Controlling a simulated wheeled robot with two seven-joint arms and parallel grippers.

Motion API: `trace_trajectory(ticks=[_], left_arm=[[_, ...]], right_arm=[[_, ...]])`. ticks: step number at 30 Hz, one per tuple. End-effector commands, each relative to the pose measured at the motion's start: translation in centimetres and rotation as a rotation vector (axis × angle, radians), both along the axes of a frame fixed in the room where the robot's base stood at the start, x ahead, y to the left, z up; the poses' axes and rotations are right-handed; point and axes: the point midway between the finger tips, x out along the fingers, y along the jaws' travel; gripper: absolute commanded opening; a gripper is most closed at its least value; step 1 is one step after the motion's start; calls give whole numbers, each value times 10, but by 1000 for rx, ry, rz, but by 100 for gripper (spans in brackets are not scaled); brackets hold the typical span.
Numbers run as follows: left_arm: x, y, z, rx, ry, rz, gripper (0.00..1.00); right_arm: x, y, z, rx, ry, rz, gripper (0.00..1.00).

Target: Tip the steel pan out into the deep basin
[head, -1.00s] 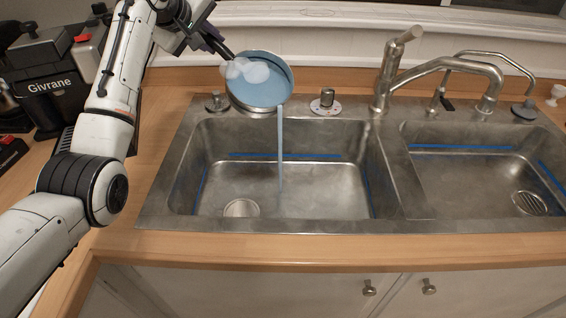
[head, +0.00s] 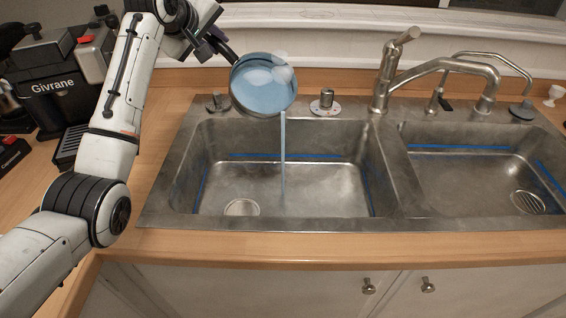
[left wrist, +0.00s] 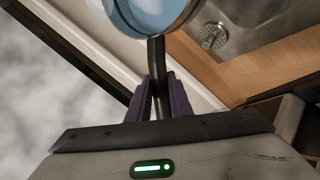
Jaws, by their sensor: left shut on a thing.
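The steel pan (head: 263,84) is held in the air above the back edge of the left basin, tilted with its open side toward me. It holds bluish liquid with white foam or bubbles. A thin blue stream (head: 283,150) runs from its lower rim down into the left basin (head: 330,185). My left gripper (head: 218,42) is shut on the pan's dark handle; the left wrist view shows the handle (left wrist: 158,75) between the two purple fingers (left wrist: 160,97) and part of the pan (left wrist: 150,14) at the top. My right gripper is not in view.
A steel faucet (head: 385,75) stands behind the divider, with the second basin (head: 465,180) to the right. A round knob (head: 327,102) and a small fitting (head: 216,103) sit on the back rim. A dark Givrane machine (head: 55,85) stands at the left.

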Motion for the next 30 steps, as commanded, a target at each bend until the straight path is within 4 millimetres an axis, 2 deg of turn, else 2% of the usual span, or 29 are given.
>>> trace_trajectory(ticks=[6, 30], left_arm=[[-2, -6, 5, 10, -28, -4, 0], [-6, -19, 0, 56, -104, -12, 0]], right_arm=[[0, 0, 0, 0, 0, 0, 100], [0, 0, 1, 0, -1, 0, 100]])
